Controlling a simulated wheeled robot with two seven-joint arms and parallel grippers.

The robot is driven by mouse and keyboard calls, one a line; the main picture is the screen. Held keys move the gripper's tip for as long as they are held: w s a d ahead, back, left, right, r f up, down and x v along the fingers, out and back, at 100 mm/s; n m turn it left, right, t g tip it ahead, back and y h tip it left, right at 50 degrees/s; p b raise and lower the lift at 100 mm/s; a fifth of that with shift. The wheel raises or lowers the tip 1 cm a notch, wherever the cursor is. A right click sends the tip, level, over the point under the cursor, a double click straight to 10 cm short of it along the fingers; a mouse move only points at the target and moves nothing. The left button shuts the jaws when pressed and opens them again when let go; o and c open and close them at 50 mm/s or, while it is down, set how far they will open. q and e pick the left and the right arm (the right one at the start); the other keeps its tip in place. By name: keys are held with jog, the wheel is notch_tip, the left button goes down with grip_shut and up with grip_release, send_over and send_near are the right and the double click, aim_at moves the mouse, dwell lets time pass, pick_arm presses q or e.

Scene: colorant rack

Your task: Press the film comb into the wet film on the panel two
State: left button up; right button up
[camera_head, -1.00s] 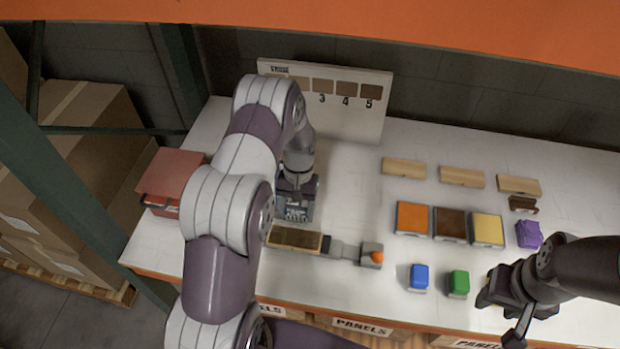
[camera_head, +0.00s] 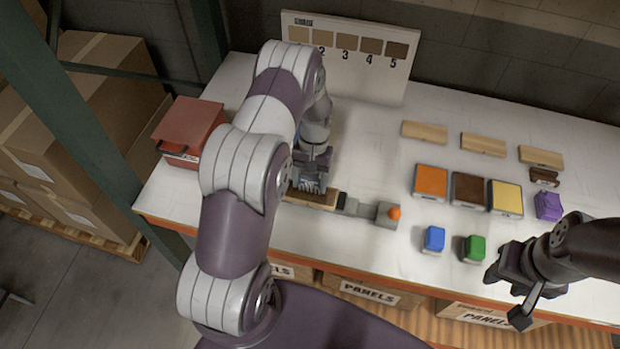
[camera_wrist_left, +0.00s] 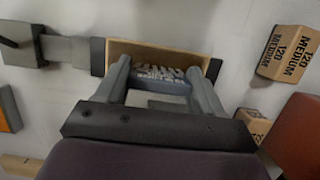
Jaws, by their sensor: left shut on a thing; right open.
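My left gripper (camera_head: 311,186) is shut on the film comb, over the left part of a brown-coated panel (camera_head: 322,200) near the front of the table. In the left wrist view, the grey toothed comb (camera_wrist_left: 160,78) sits between the fingertips of the left gripper (camera_wrist_left: 158,76). Its teeth face the panel (camera_wrist_left: 150,51) and overlap it. I cannot tell whether they touch the film. The panel lies against a grey holder (camera_head: 362,209) with an orange knob. My right gripper (camera_head: 508,273) is open and empty at the right, near the front edge.
A sample board (camera_head: 365,75) stands at the back. A red box (camera_head: 191,130) is at the left. Orange (camera_head: 432,181), brown (camera_head: 470,189) and yellow pads, bare wood strips (camera_head: 484,144), and blue (camera_head: 433,239) and green (camera_head: 474,248) blocks lie at the right. Sanding blocks (camera_wrist_left: 288,53) show beside the panel.

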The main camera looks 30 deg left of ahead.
aim_at(310, 178)
pick_arm(q)
jog(key=shift+w+f, duration=0.15)
jog(key=shift+w, duration=0.1)
jog(key=shift+s, duration=0.1)
jog(key=shift+s, duration=0.1)
jog(key=shift+f, duration=0.25)
jog(key=shift+f+b, duration=0.3)
jog(key=shift+b, duration=0.2)
dwell(0.8)
jog(key=shift+r, duration=0.15)
notch_tip(310, 178, up, 7)
jog(key=p, duration=0.5)
